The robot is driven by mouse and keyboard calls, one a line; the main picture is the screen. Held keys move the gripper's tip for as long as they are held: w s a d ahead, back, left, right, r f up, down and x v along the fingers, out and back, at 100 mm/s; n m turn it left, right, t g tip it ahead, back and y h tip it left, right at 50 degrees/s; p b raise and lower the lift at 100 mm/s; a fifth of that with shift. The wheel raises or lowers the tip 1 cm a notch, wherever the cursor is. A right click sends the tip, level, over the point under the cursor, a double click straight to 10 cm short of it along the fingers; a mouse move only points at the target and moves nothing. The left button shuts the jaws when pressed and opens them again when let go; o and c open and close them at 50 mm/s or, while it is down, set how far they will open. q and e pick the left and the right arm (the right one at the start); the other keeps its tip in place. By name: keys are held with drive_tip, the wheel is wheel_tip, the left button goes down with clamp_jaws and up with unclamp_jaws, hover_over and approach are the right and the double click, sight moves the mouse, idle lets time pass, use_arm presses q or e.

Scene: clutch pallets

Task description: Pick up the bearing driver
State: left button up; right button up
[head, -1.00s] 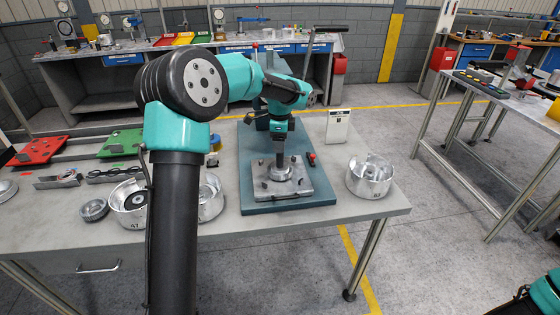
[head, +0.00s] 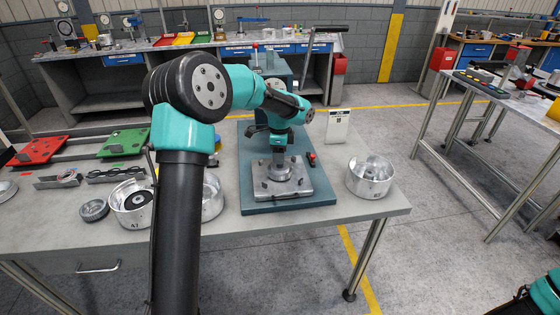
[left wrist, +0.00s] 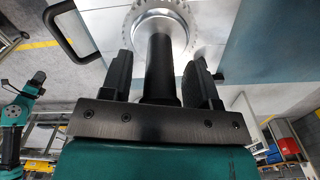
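The bearing driver (left wrist: 160,75), a plain black cylinder, stands upright on a silver toothed disc (left wrist: 170,20) in the left wrist view. In the head view that disc (head: 279,172) sits on a grey metal plate (head: 300,189) on the blue base. My left gripper (head: 279,152) points straight down above the disc. In the left wrist view its two black fingers (left wrist: 161,66) stand one on each side of the driver, with narrow gaps showing, so it looks open and around the driver. The driver is mostly hidden in the head view. My right gripper is not in view.
The blue base (head: 247,185) lies on the grey table (head: 225,232). A silver housing (head: 370,178) stands to its right, others to its left. A small sign (head: 338,124) stands behind. Red (head: 40,150) and green (head: 124,143) trays lie at the left. The table's front strip is clear.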

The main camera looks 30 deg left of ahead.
use_arm(q)
clamp_jaws()
idle(0.3)
drive_tip(key=shift+r, duration=0.15)
drive_tip(key=shift+r, duration=1.25)
drive_tip(key=s+d+r, duration=0.2)
drive_tip(key=s+d, duration=0.6)
drive_tip(key=s, duration=0.5)
drive_tip(key=shift+s+d, duration=0.2)
drive_tip(key=shift+s, duration=0.15)
drive_tip(key=shift+r, duration=0.1)
